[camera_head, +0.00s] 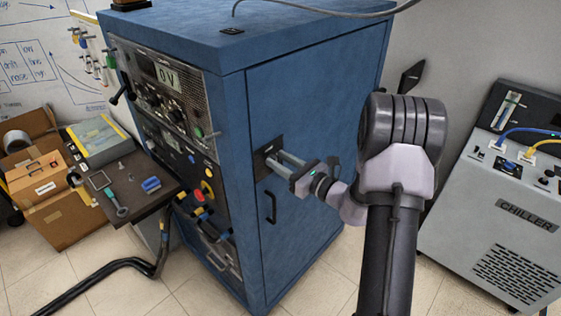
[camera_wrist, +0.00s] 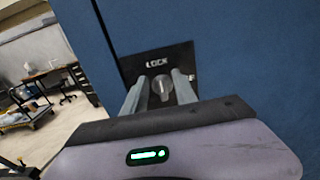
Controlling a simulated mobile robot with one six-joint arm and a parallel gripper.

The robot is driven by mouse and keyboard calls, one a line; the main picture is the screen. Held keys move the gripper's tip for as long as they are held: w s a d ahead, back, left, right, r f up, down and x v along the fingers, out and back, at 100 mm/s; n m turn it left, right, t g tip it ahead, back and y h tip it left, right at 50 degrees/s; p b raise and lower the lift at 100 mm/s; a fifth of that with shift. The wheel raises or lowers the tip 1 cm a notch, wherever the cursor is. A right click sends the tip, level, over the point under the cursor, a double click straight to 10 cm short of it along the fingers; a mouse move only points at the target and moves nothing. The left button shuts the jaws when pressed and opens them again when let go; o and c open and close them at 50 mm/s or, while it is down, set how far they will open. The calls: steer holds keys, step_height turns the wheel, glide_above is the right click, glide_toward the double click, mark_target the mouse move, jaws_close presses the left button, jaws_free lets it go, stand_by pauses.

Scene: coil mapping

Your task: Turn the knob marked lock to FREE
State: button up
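The lock knob (camera_wrist: 162,86) shows in the wrist view as a small grey knob on a black plate (camera_wrist: 150,62) lettered LOCK, on the side of the blue cabinet. My gripper (camera_wrist: 160,84) has one finger on each side of the knob. Whether the fingers touch it I cannot tell. In the head view my gripper (camera_head: 275,158) reaches the black plate (camera_head: 266,148) on the cabinet's side door, and its fingers hide the knob there. The FREE marking is not readable in either view.
The blue cabinet (camera_head: 310,110) has a black door handle (camera_head: 270,207) below the plate. Its front carries a display reading 0 V (camera_head: 166,76) and several knobs. A grey chiller (camera_head: 500,205) stands at right. A small shelf (camera_head: 135,190) with tools juts out at left.

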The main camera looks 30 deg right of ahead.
jaws_close()
steer(key=shift+d+m+p, duration=0.1)
steer(key=shift+m+p, duration=0.2)
steer(key=shift+p, duration=0.05)
steer(key=shift+d+r+m+p, duration=0.15)
steer(key=shift+m+p, duration=0.75)
steer(key=shift+m, duration=0.1)
steer(key=m+p, duration=0.2)
steer(key=m, duration=0.1)
steer(key=m+p, duration=0.1)
steer(key=shift+w+d+f+m, duration=0.15)
steer(key=shift+d+f+m, duration=0.05)
steer(key=shift+d+m, duration=0.1)
steer(key=m+p, duration=0.1)
steer(key=m, duration=0.1)
steer(key=m+p, duration=0.3)
steer(key=m, duration=0.1)
steer(key=shift+w+d+f, duration=0.15)
steer(key=shift+d+f, duration=0.1)
steer(key=shift+f, duration=0.15)
steer(key=shift+f+m+p, duration=0.25)
steer(key=shift+m+p, duration=0.3)
steer(key=shift+m, duration=0.6)
steer(key=shift+f+m+p, duration=0.2)
steer(key=shift+m+p, duration=0.35)
steer(key=shift+m, duration=0.6)
